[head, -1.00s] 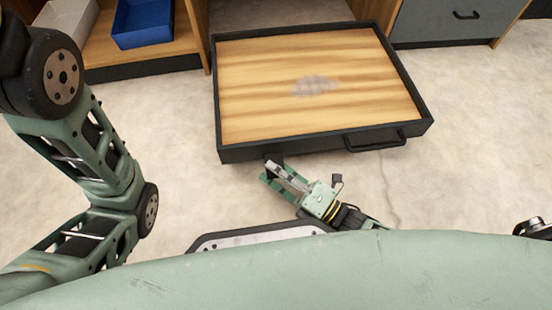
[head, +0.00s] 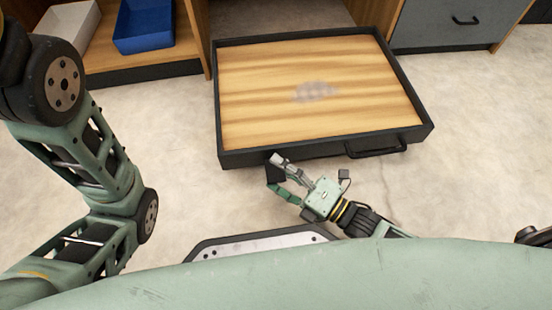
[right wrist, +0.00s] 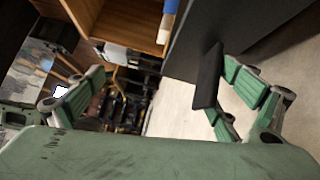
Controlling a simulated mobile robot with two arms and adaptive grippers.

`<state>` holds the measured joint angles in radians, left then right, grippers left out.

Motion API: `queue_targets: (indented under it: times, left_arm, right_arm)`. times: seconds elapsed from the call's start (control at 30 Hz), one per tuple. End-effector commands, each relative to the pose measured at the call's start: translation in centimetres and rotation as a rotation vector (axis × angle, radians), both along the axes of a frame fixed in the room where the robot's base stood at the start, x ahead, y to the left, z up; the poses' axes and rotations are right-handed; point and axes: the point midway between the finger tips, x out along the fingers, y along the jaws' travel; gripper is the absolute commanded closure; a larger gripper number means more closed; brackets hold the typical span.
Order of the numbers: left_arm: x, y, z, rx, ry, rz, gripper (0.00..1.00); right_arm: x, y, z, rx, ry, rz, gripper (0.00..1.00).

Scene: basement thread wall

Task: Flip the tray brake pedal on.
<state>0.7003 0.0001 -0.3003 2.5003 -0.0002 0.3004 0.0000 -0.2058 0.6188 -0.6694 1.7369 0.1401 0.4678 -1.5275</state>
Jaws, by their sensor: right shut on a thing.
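The tray (head: 318,95) is a wide, shallow box with a dark rim and a wood-grain floor, pulled out above the concrete floor. The small black brake pedal (head: 275,173) is at the left part of its front edge. My right gripper (head: 277,176) is at that front edge, its fingers on either side of the pedal and shut on it. In the right wrist view, the pedal (right wrist: 208,76) shows as a dark plate close to the right-hand finger, and part of it is hidden. My left arm shows at the left, but its gripper is out of view.
A black handle (head: 376,148) is on the tray's front, right of the pedal. A blue bin (head: 144,25) and a white bin (head: 70,28) stand on a shelf at the back left. A grey drawer front (head: 455,22) is at the back right. Floor right of the tray is clear.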

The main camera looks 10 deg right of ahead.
Motion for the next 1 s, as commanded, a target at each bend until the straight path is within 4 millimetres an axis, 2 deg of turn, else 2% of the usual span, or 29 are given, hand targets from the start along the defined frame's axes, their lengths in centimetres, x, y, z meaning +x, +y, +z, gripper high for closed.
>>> queue_targets:
  times: [0.03,0.2,0.4,0.57,0.67,1.0]
  left_arm:
    - [-0.1,0.0,0.3,0.000,-0.002,0.000,0.60]
    - [-0.1,0.0,0.7,0.000,-0.002,0.000,0.60]
    - [-0.1,0.0,1.2,0.000,-0.002,0.000,0.60]
    - [0.0,0.0,1.6,0.001,-0.001,0.000,0.60]
    - [0.1,-0.1,1.9,0.001,0.002,0.001,0.60]
    - [0.1,0.0,2.5,0.001,0.001,0.001,0.60]
  right_arm:
    - [0.3,-0.1,1.7,0.016,-0.039,0.001,0.28]
    - [-0.5,-0.8,1.7,0.016,-0.038,0.001,0.35]
    - [-1.5,-1.8,1.7,0.017,-0.037,0.001,0.36]
    - [-2.4,-2.5,1.6,0.021,-0.032,0.001,0.43]
    - [-2.9,-3.1,1.5,0.020,-0.030,0.001,0.74]
    - [-4.8,-4.7,1.0,0.016,-0.020,0.002,0.75]
